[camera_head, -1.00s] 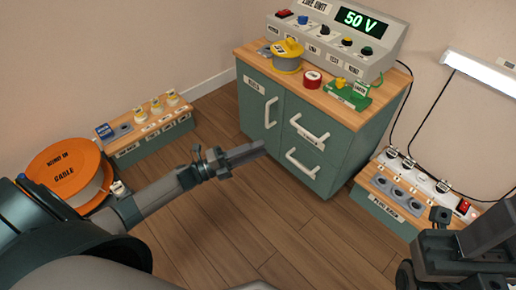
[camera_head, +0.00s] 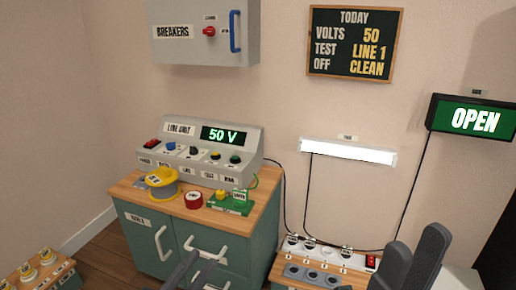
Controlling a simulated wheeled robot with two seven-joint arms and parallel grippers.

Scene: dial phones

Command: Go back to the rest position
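My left gripper (camera_head: 200,257) shows at the bottom edge, in front of the green cabinet's drawers (camera_head: 228,236). Its two fingers stand apart with nothing between them. My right gripper (camera_head: 416,243) shows at the lower right, in front of the low socket box. Its two dark fingers are apart and empty. The rest of both arms is out of the picture. The line unit (camera_head: 185,155) with a green "50 V" display stands on the cabinet top.
A yellow spool (camera_head: 162,183), a red tape roll (camera_head: 193,199) and a green device (camera_head: 229,201) stand on the cabinet. A low box with sockets (camera_head: 310,275) stands at right. A small wooden box (camera_head: 40,272) is at lower left. A breaker box (camera_head: 205,35) hangs above.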

